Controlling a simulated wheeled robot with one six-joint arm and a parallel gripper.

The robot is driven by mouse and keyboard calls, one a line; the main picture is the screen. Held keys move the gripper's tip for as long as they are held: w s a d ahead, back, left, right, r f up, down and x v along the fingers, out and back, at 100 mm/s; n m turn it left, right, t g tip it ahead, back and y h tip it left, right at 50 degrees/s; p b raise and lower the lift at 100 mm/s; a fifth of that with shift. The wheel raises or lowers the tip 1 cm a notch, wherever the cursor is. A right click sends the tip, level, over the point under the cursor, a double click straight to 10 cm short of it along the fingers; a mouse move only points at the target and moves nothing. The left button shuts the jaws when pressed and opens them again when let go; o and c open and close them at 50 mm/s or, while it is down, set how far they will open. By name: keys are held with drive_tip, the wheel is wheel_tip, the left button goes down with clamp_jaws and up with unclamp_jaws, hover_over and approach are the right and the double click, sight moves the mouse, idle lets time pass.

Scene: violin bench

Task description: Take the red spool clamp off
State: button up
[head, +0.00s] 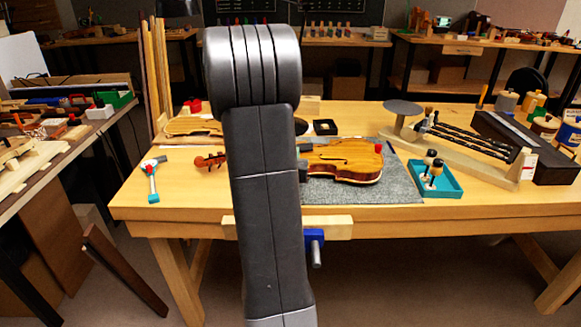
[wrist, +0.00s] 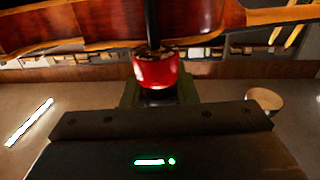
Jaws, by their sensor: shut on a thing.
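In the wrist view a red spool clamp (wrist: 155,70) sits at the edge of the brown violin (wrist: 80,30), with a dark rod rising from it across the violin's side. My gripper (wrist: 158,92) is shut on the clamp, its dark fingers on either side of the lower part. The clamp appears to be still at the violin's edge.
A teal tray (head: 455,192) with dark-topped tools stands right of the mat. Behind it is a long wooden stand (head: 490,160). A blue vise part (head: 314,240) juts from the bench front. A teal-handled tool (head: 152,185) lies at left, amid clear bench top.

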drive_tip(key=n+y+b, duration=0.1)
drive_tip(key=y+b, duration=0.1)
drive_tip(key=n+y+b, duration=0.1)
drive_tip(key=y+b, duration=0.1)
drive_tip(key=n+y+b, duration=0.1)
drive_tip(key=b, duration=0.1)
drive_tip(key=shift+s+a+f+n+y+b, duration=0.1)
drive_tip(key=shift+a+f+n+y+b, duration=0.05)
drive_tip(key=shift+f+n+y+b, duration=0.2)
drive_tip(key=shift+a+r+n+g+y, duration=0.2)
drive_tip(key=shift+n+g+y, duration=0.45)
drive_tip(key=shift+y, duration=0.5)
drive_tip(key=shift+a+r+n+g+y, duration=0.15)
drive_tip(key=shift+n+g+y, duration=0.1)
drive_tip(key=shift+n+y, duration=0.5)
drive_tip(key=shift+n+g+y, duration=0.3)
drive_tip(key=shift+n+y, duration=0.05)
drive_tip(key=shift+y, duration=0.3)
drive_tip(key=o, duration=1)
drive_tip(key=p+v, duration=0.1)
drive_tip(key=v, duration=1.3)
drive_tip(key=shift+a+p, duration=0.1)
drive_tip(key=shift+p, duration=0.2)
